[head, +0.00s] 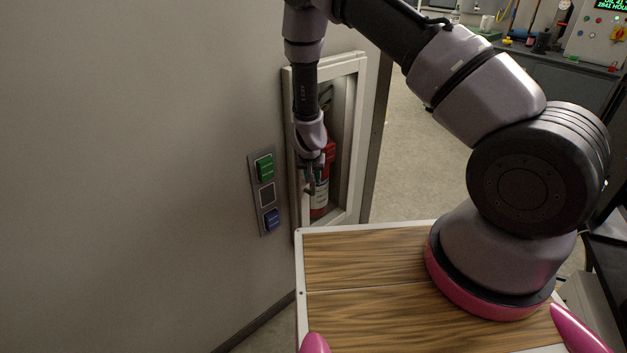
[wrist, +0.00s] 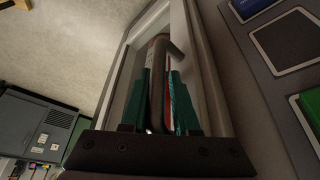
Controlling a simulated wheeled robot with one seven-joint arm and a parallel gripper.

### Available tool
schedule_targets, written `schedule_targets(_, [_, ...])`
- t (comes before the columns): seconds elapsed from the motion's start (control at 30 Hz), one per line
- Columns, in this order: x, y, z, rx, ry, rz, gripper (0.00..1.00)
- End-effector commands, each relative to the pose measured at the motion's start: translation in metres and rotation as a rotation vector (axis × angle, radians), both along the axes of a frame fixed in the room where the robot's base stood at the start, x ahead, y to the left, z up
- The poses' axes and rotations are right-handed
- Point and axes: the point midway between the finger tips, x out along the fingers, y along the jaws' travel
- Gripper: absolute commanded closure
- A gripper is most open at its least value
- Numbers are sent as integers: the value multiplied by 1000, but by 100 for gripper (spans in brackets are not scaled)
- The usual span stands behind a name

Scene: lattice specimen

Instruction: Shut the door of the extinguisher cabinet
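The extinguisher cabinet (head: 357,120) has a pale frame and is set in the grey wall. A red extinguisher (head: 330,158) with a light label shows inside it. I cannot clearly separate the door from the cabinet frame or tell how far it stands open. My gripper (head: 311,188) is in front of the cabinet's left part, pointing down. In the wrist view its two teal fingers (wrist: 160,100) stand apart. A greyish rounded shape with red beside it shows in line with the gap; I cannot tell whether the fingers touch anything. My arm hides part of the cabinet's top left.
A button panel (head: 266,192) with green and blue buttons is on the wall just left of the cabinet. A wood-topped surface (head: 365,262) with a pale rim lies below the cabinet. Open floor (head: 415,160) lies to the right, with a cluttered workbench (head: 560,68) behind.

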Motion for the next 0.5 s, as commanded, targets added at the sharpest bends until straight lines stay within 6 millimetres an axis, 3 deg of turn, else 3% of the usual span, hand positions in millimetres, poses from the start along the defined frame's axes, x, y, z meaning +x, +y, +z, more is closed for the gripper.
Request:
schedule_targets(0.27, [-1,1,2,1,1,-1,68])
schedule_targets(0.5, [-14,5,34,1,0,2,68])
